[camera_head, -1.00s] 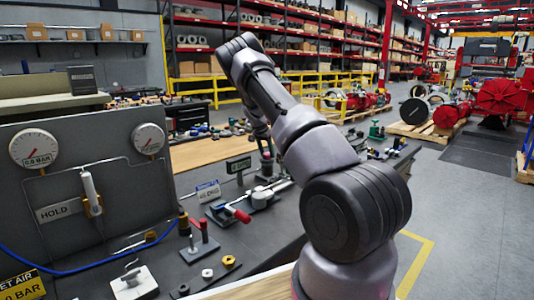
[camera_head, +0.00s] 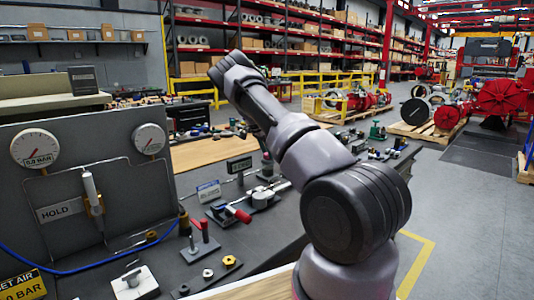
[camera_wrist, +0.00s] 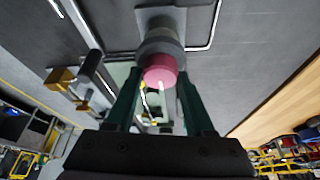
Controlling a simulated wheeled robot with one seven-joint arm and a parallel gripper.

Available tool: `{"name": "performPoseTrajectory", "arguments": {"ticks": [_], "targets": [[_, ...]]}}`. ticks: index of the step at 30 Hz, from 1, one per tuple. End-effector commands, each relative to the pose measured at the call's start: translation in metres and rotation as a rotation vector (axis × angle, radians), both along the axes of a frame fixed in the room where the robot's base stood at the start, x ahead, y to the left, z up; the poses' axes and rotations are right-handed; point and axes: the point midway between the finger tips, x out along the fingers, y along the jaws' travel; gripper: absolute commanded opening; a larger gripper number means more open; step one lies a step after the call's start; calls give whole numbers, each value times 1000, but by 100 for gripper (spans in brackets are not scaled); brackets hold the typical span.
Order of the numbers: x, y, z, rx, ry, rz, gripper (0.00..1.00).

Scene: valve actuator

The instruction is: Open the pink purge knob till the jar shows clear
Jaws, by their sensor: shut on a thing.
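In the wrist view the pink purge knob (camera_wrist: 158,68) sits on the end of a round grey fitting (camera_wrist: 160,38). A short pale mark shows on its near edge. My gripper (camera_wrist: 159,80) has its two dark green fingers on either side of the knob and is shut on it. In the head view my arm leans away to the left, and the knob and gripper are hidden. I cannot make out the jar in either view.
The head view shows a grey panel with two dial gauges (camera_head: 35,147) (camera_head: 149,140) and a HOLD plate (camera_head: 59,211). A red-handled clamp (camera_head: 238,214) and small fittings lie on the dark bench.

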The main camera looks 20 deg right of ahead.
Motion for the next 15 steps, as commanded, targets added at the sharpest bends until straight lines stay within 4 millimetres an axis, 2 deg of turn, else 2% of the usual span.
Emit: {"name": "performPoseTrajectory", "arguments": {"ticks": [6, 7, 9, 15], "targets": [[0, 2, -2, 4, 2, 1, 0], [0, 2, -2, 4, 2, 1, 57], [0, 2, -2, 3, 2, 1, 84], [0, 1, -1, 2, 1, 1, 84]]}}
